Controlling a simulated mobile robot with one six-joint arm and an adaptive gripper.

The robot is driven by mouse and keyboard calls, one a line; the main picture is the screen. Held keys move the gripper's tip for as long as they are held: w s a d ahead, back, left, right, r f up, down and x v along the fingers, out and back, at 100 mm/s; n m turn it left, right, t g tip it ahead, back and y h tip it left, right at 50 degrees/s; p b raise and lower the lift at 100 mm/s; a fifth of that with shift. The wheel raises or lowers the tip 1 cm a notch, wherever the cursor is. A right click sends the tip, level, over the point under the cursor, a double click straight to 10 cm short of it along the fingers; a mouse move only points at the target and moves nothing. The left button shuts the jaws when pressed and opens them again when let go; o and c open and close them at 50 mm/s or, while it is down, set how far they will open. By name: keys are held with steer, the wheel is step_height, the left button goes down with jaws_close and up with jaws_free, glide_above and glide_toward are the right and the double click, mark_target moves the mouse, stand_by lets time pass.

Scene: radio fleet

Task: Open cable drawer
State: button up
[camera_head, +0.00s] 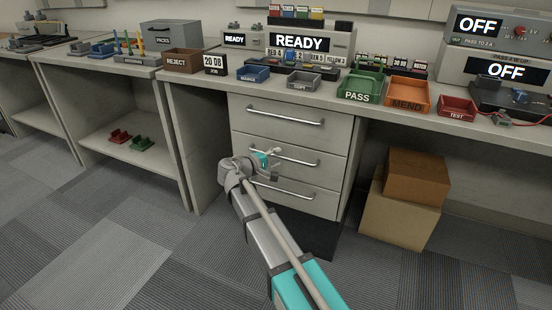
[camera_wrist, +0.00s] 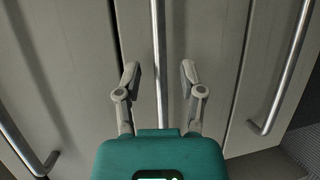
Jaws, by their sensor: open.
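A grey unit of three stacked drawers stands under the bench, each with a metal bar handle; all three look shut, and no label shows which is the cable drawer. In the head view my gripper (camera_head: 276,160) is at the middle drawer (camera_head: 330,172), by its handle (camera_head: 304,161). In the wrist view my gripper (camera_wrist: 160,72) is open, with one finger on each side of that bar handle (camera_wrist: 158,35). I see a gap between each finger and the bar. The top handle (camera_head: 285,117) and bottom handle (camera_head: 285,190) are clear of it.
Cardboard boxes (camera_head: 402,215) stand on the floor right of the drawers. The bench top above holds bins, including a green PASS bin (camera_head: 357,97) and an orange MEND bin (camera_head: 407,105). An open shelf (camera_head: 110,152) is at the left. Carpet in front is free.

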steer(key=shift+x, duration=0.8)
jaws_close()
